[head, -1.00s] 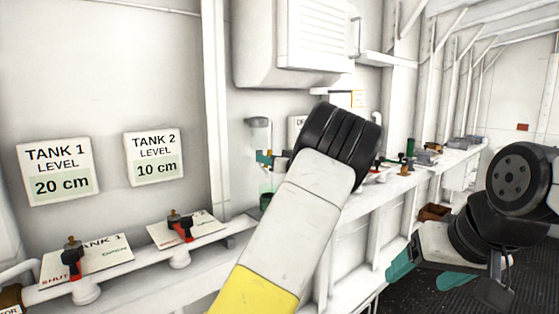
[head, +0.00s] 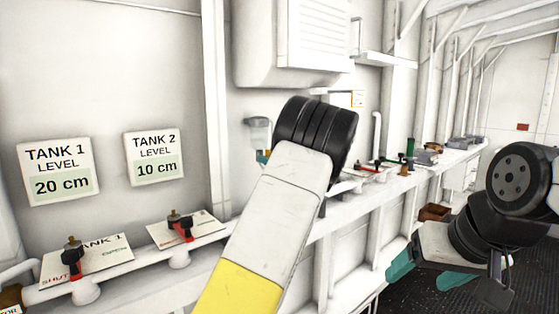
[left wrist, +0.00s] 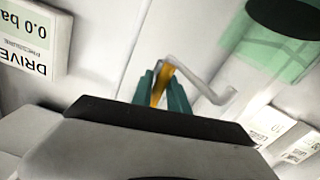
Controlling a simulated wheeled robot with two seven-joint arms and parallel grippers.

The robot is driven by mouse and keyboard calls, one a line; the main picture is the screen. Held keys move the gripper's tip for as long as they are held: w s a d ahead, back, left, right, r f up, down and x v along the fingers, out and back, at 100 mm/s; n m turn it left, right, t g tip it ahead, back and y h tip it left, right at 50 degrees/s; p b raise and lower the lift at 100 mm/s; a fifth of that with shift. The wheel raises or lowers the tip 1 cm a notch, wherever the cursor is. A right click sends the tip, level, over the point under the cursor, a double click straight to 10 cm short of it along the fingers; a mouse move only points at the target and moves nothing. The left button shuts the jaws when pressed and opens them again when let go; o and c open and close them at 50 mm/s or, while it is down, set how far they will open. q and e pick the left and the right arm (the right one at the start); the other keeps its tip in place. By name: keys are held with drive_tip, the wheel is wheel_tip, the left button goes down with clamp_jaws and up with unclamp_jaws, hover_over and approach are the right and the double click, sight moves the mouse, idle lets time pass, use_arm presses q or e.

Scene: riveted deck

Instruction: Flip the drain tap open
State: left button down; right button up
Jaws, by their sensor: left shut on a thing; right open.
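In the left wrist view my left gripper (left wrist: 165,95) is shut on a yellow-orange lever (left wrist: 163,80), which seems to be the drain tap's handle. A bent grey pipe (left wrist: 215,92) runs beside the lever. In the head view only a sliver of my left gripper's teal fingers (head: 262,158) shows beside the dark wrist; the tap is hidden behind my arm. My right gripper (head: 424,274) is open and empty at the lower right, away from the bench.
A green see-through vessel (left wrist: 265,45) with a dark round end is near the lever. A drive pressure plate (left wrist: 28,45) reads 0.0 bar. Two red-handled valves (head: 73,258) (head: 181,226) stand on the white pipe at the left. More small items line the bench farther right.

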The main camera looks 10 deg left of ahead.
use_arm(q)
drive_tip(key=c, duration=1.3)
unclamp_jaws()
drive_tip(key=shift+d, duration=0.1)
drive_tip(key=v, duration=0.7)
drive_tip(key=shift+s+d, duration=0.25)
